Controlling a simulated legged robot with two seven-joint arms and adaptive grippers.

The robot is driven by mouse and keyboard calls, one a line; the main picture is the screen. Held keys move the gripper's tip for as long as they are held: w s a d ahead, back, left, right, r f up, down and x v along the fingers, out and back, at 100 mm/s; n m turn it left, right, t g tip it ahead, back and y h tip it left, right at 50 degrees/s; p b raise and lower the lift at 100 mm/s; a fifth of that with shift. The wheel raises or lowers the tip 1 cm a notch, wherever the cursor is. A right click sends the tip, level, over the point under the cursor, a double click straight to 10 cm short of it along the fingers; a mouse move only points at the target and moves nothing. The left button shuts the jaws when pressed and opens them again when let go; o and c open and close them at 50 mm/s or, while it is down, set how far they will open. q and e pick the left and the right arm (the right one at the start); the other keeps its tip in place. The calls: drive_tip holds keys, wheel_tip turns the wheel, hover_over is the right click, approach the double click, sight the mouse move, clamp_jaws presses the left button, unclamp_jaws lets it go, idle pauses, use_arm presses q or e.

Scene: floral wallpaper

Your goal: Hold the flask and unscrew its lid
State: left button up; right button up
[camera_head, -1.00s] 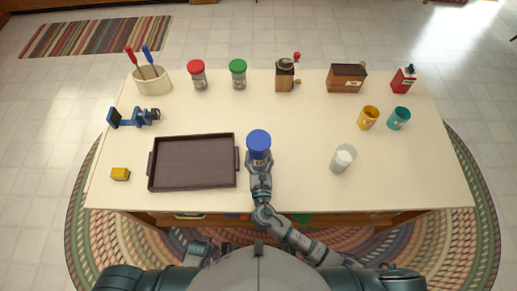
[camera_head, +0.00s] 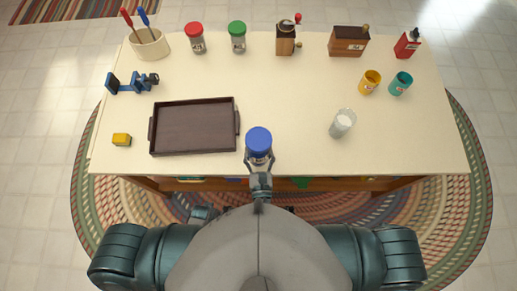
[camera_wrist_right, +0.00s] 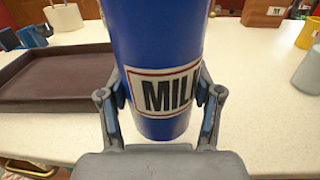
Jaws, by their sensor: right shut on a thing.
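The flask is a blue cylinder (camera_wrist_right: 165,40) with a "MILK" label in the right wrist view. In the head view its round blue lid (camera_head: 259,138) is seen from above, at the table's front edge, right of the tray. My right gripper (camera_head: 260,168) is shut on the flask, with one finger on each side of its lower part in the wrist view. The flask stands upright; I cannot tell whether its base touches the table. A dark grey part (camera_head: 205,213), possibly my left gripper, shows below the front edge, mostly hidden by my body.
A dark tray (camera_head: 193,99) and yellow block (camera_head: 121,139) lie to the left. A pale cup (camera_head: 342,123), yellow cup (camera_head: 370,82) and teal cup (camera_head: 400,83) stand right. Jars, a grinder (camera_head: 286,38) and boxes line the back. The table's middle (camera_head: 290,90) is clear.

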sight(259, 166)
drive_tip(key=shift+f+b, duration=1.45)
drive_tip(key=shift+f, duration=1.1)
drive_tip(key=o, duration=1.3)
drive_tip(key=shift+r, duration=0.1)
drive_tip(key=shift+o, duration=0.2)
drive_tip(key=c, duration=1.3)
drive_tip(key=shift+c, duration=0.2)
drive_tip(key=c, duration=0.3)
